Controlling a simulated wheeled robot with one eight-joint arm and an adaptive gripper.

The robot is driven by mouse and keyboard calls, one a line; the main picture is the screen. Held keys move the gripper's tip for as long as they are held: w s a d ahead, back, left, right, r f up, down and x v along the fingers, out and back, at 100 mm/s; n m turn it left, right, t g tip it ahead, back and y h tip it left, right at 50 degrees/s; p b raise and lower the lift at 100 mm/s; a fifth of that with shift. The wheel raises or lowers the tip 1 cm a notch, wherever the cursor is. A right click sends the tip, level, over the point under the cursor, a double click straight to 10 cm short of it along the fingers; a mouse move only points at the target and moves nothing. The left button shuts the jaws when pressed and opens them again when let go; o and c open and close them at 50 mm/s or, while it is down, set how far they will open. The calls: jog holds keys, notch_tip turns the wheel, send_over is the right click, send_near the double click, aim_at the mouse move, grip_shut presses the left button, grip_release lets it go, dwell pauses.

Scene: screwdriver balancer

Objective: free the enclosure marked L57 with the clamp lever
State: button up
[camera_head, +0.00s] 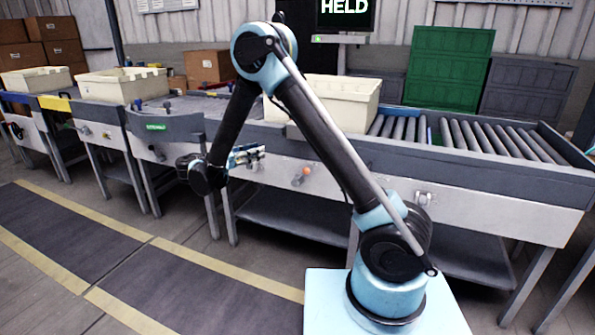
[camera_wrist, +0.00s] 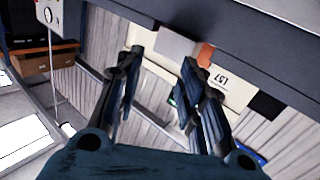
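In the wrist view a pale cream surface (camera_wrist: 240,92) carries the label L57 (camera_wrist: 218,77), seen tilted. An orange patch (camera_wrist: 205,54) and a grey patch (camera_wrist: 175,45) lie beside the label, partly behind a finger. My gripper (camera_wrist: 160,66) is open, with nothing between its fingers. In the head view my gripper (camera_head: 254,155) hangs in front of the bench, apart from the cream bin (camera_head: 345,92). The L57 label cannot be read there. An orange knob (camera_head: 306,171) and a small metal fitting (camera_head: 423,198) sit on the bench front; I cannot tell which is the clamp lever.
A roller conveyor (camera_head: 495,137) runs right of the bin. A screen (camera_head: 345,8) reads HELD. Green crates (camera_head: 448,70) stand behind. The floor in front is clear.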

jog(key=shift+r, duration=0.9)
